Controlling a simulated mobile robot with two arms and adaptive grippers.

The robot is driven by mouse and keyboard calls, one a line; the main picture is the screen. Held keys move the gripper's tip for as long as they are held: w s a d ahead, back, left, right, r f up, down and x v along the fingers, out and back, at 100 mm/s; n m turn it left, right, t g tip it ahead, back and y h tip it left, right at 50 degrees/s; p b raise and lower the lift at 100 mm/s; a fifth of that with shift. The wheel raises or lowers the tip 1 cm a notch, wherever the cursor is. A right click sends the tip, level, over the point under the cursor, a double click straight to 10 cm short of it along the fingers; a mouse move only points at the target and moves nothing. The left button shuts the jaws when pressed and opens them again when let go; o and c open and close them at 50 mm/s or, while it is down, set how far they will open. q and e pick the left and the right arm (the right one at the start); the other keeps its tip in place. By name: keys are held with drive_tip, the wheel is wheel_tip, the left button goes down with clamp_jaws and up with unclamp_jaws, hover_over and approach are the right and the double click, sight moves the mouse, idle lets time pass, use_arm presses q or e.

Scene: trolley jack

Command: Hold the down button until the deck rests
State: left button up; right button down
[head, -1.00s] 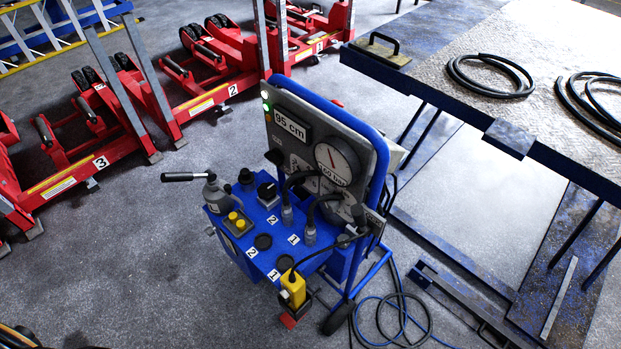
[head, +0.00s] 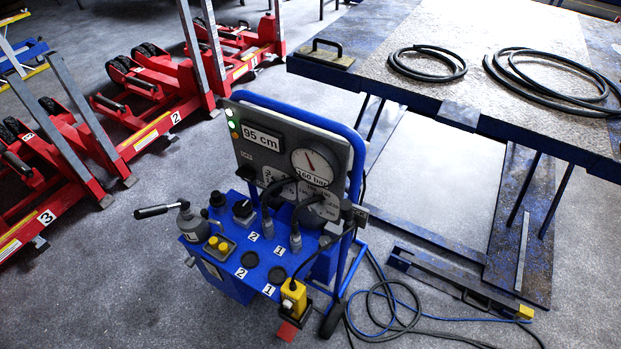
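A yellow pendant (head: 293,297) hangs at the front right corner of a blue hydraulic control cart (head: 225,283); its button markings are too small to read. Another small box with two yellow buttons (head: 218,245) sits on the cart's top. The cart's display (head: 262,138) reads 95 cm, and a round pressure gauge (head: 312,166) stands beside it. The raised deck (head: 440,85) is at the upper right, up on its legs above its base frame. Neither of my grippers shows in the head view.
Red numbered trolley jacks (head: 180,90) stand at the left and back. Coiled black hoses (head: 427,63) lie on the deck. Cables (head: 390,312) lie looped on the floor right of the cart. The grey floor (head: 110,290) at the front left is clear.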

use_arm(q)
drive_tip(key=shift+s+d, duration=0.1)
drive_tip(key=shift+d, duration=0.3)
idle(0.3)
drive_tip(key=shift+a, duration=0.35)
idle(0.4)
